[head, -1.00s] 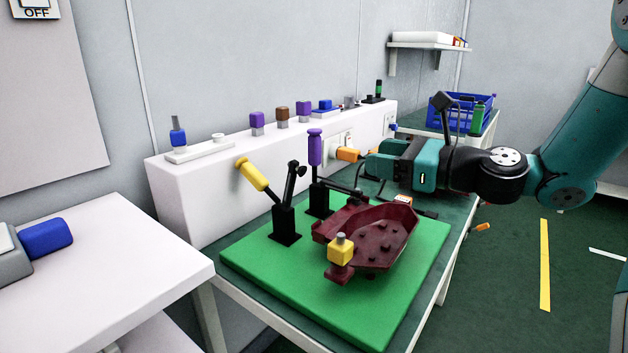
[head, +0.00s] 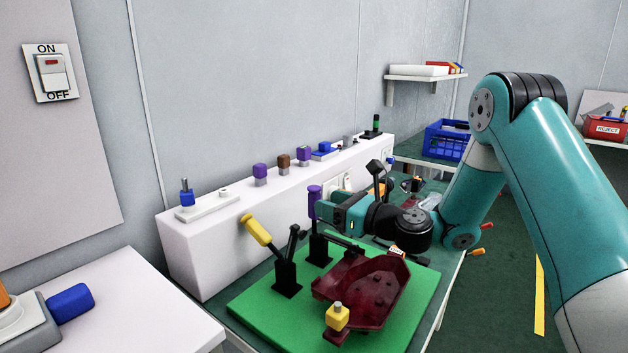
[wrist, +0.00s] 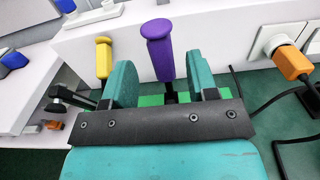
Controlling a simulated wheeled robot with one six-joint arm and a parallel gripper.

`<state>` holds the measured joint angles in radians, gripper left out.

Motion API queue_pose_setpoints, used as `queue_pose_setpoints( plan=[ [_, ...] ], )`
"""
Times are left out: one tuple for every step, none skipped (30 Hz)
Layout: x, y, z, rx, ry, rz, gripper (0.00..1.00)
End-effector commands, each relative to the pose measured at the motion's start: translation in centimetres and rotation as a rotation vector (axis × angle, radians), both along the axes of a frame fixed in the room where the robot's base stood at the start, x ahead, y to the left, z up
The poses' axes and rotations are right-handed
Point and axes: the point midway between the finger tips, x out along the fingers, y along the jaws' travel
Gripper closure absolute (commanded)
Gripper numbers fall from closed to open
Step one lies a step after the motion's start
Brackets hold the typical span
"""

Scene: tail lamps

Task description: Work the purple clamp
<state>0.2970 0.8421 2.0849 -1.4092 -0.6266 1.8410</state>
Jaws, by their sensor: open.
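The purple clamp has an upright purple handle (head: 314,202) on a black base (head: 319,249), fixed to a green board (head: 262,298). Its black arm reaches right over the edge of a dark red lamp housing (head: 385,280). My gripper (head: 325,209) is at the handle's right side in the head view. In the wrist view, the purple handle (wrist: 162,58) stands between the two teal fingers of my open gripper (wrist: 160,82). Clear space shows on both sides, so the fingers appear apart from it. The lower handle is partly hidden by my gripper.
A second clamp with a tilted yellow handle (head: 255,229) stands close to the left. A yellow knob (head: 337,317) sits at the housing's near end. A white ledge (head: 200,250) with several purple, brown and blue parts runs behind. An orange plug (wrist: 292,62) with a cable is at right.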

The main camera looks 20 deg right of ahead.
Motion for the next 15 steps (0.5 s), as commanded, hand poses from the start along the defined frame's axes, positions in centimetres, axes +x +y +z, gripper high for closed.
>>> queue_pose_setpoints(
  plan=[
    [0.8,0.7,0.1,-0.002,-0.005,0.003,0.47],
    [1.3,1.1,0.1,-0.002,-0.007,0.004,0.47],
    [1.8,1.4,0.1,-0.002,-0.007,0.002,0.47],
    [2.2,1.7,0.1,-0.002,-0.006,0.002,0.47],
    [2.5,1.9,0.1,-0.003,-0.006,0.002,0.47],
    [2.9,2.1,0.1,-0.001,-0.005,0.002,0.47],
    [3.2,2.3,0.0,-0.003,-0.005,0.001,0.47],
    [3.4,2.5,0.0,-0.001,-0.005,0.001,0.47],
    [3.6,2.6,0.0,-0.001,-0.004,0.001,0.47],
    [3.7,2.7,0.0,-0.001,-0.004,0.0,0.47],
    [3.8,2.8,0.0,0.0,-0.004,-0.001,0.47],
    [4.0,2.8,-0.1,0.0,-0.004,-0.001,0.47],
    [4.0,2.8,-0.1,0.0,-0.004,-0.002,0.47],
    [4.0,2.8,-0.1,0.0,-0.004,-0.002,0.47],
    [4.1,2.9,-0.1,0.0,-0.004,-0.002,0.47]
  ],
)
